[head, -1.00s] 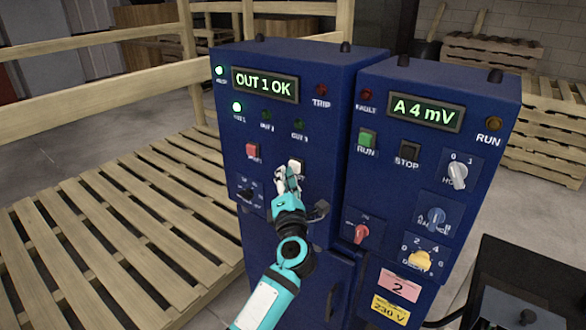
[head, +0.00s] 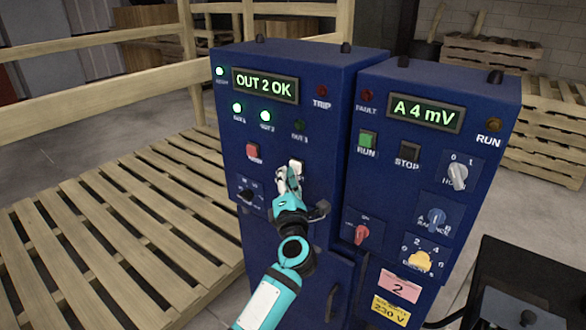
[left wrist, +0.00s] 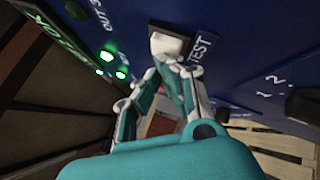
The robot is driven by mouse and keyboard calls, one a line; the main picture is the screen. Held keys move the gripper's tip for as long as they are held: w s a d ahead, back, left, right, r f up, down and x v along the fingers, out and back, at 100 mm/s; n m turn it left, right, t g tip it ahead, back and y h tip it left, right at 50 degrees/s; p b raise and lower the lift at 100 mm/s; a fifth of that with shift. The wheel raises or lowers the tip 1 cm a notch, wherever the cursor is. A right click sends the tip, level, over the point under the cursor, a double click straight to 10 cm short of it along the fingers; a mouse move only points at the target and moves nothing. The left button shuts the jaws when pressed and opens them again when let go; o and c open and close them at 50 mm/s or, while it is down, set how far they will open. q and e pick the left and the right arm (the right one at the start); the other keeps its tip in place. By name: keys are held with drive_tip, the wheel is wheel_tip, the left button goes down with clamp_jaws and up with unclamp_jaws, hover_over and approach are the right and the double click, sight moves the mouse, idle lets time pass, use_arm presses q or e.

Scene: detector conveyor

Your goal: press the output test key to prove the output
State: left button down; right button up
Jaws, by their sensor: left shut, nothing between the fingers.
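The white test key (head: 296,165) is on the left blue cabinet (head: 230,140). In the left wrist view the key (left wrist: 168,45) sits beside the label TEST. My left gripper (head: 287,178) is shut and empty, with its fingertips at the key's lower side; I cannot tell whether they touch it. The gripper (left wrist: 170,72) also shows in the left wrist view. The left display (head: 265,85) reads OUT 2 OK. The first output lamp (head: 238,108) and second output lamp (head: 266,116) glow green; the third output lamp (head: 299,126) is dark. My right gripper is not in view.
A red button (head: 252,150) and a dark selector (head: 246,194) are near my gripper. The right cabinet (head: 390,180) reads A 4 mV and has a green RUN button (head: 367,139), a black STOP button (head: 408,154) and several knobs. Wooden slats (head: 110,220) lie at the left.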

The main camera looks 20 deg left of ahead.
use_arm(q)
drive_tip(key=shift+s+a+p, duration=0.25)
drive_tip(key=shift+s+p, duration=0.2)
drive_tip(key=shift+s, duration=0.3)
drive_tip(key=s+p, duration=0.1)
drive_tip(key=s+a, duration=0.1)
drive_tip(key=s, duration=0.1)
drive_tip(key=s+p, duration=0.1)
drive_tip(key=shift+s+a+p, duration=0.35)
drive_tip(key=shift+f, duration=0.1)
